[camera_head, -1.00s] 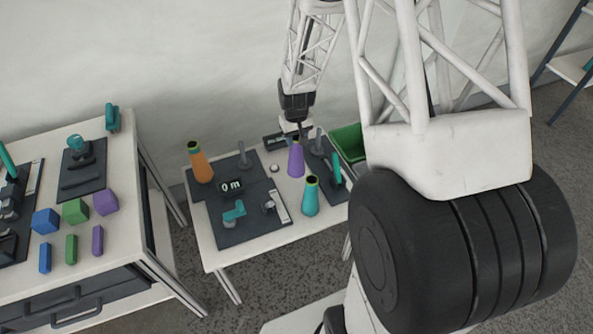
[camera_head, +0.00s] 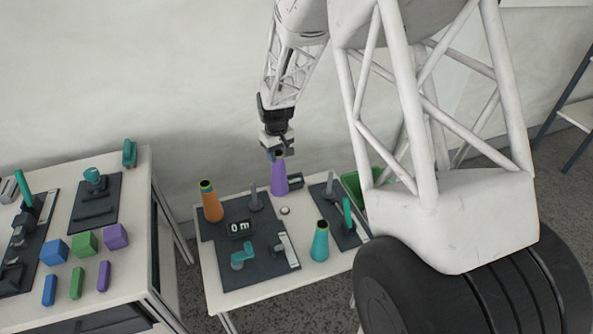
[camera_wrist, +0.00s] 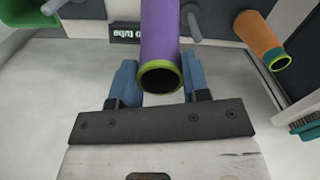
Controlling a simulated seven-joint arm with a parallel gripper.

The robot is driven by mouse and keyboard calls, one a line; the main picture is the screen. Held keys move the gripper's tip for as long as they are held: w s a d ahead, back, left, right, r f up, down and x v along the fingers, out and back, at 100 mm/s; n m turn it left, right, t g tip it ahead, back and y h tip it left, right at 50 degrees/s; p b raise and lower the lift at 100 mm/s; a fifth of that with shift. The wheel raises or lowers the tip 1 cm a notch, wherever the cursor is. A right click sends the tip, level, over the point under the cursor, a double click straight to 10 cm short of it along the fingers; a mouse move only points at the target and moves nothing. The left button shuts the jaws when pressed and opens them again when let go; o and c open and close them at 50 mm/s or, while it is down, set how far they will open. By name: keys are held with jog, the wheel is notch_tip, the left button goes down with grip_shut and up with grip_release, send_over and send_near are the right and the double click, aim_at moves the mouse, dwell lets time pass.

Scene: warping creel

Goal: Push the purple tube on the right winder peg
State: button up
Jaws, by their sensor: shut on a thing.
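The purple tube (camera_head: 279,178) is a tapered cone with a yellow-green rim at its top. My gripper (camera_head: 279,153) is shut on it near that rim and holds it upright, seemingly above the small table. In the wrist view the purple tube (camera_wrist: 160,40) stands between the two blue fingers of my gripper (camera_wrist: 160,82), its open end towards the camera. Two grey pegs stand on dark plates on the small table: the left peg (camera_head: 255,197) and the right peg (camera_head: 329,186). Both look bare. The tube is between them in the head view.
An orange tube (camera_head: 211,203) stands at the left of the table, and a teal tube (camera_head: 320,242) at the front right. A teal lever (camera_head: 347,215) rises beside the right peg. A display (camera_head: 240,228) reads "0 m". A green bin (camera_head: 354,187) is at the right.

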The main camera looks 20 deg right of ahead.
jog(key=w+a+r+n, duration=0.2)
jog(key=w+a+r, duration=0.4)
jog(key=a+r, duration=0.2)
jog(key=shift+a+n, duration=0.3)
jog(key=shift+a, duration=0.05)
jog(key=shift+w+f, duration=0.1)
jog(key=shift+f, duration=0.15)
jog(key=shift+f, duration=2.65)
jog(key=shift+f, duration=0.65)
jog(key=shift+f, duration=2.55)
